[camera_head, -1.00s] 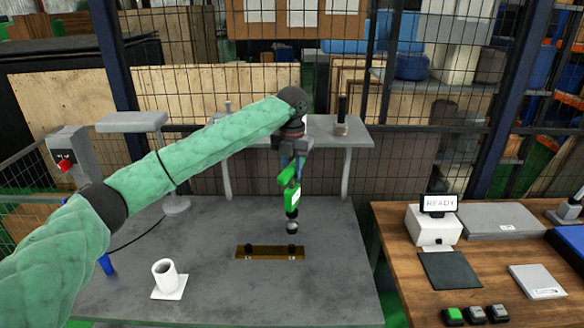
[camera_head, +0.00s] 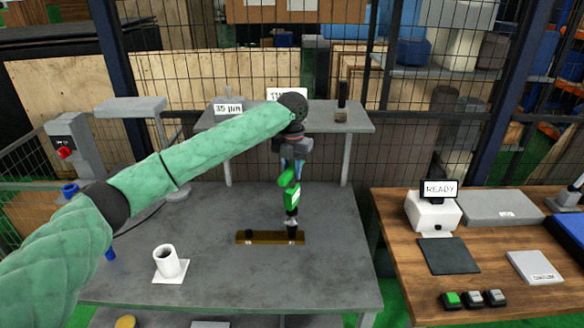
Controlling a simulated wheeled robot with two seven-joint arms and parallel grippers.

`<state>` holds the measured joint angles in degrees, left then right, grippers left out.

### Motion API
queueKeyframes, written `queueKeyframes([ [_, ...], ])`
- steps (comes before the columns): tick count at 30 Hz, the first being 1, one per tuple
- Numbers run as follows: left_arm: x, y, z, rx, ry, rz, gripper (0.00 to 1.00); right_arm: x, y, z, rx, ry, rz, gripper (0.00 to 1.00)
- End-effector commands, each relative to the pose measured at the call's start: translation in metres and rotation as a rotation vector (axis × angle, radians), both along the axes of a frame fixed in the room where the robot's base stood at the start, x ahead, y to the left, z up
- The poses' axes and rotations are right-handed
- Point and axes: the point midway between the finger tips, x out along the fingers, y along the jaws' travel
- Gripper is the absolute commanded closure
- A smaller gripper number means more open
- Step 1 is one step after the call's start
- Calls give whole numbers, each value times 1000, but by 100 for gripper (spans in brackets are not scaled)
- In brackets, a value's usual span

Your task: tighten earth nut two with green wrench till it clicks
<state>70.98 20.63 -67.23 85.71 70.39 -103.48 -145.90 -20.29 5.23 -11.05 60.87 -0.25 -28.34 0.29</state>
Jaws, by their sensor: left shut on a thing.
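My left gripper (camera_head: 293,166) points down, shut on the green wrench (camera_head: 292,195). The wrench hangs roughly upright, with a small white display on its green body and a dark lower end. A brass bar (camera_head: 270,238) lies on the grey table, with two dark nuts on it. The left nut (camera_head: 248,234) stands free. The wrench's lower end is at the right nut (camera_head: 292,234) and appears to meet it, partly hiding its top. No nut number is readable. My right gripper is not in view.
A white cup (camera_head: 167,262) stands on a white square at the table's front left. A grey raised shelf (camera_head: 350,120) is behind the wrench. A wooden bench (camera_head: 400,270) at the right holds a white box with a READY display (camera_head: 439,189). The grey table around the bar is clear.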

Motion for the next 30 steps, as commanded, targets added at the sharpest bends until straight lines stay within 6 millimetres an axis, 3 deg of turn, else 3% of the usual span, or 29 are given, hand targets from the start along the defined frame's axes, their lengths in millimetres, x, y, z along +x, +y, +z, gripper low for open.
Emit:
queueKeyframes([
  [8,0,0,1,0,-1,0,100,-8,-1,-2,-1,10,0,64],
  [21,0,0,-1,0,0,0,100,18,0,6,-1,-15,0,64],
  [30,0,0,-3,-1,0,0,100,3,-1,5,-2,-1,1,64],
])
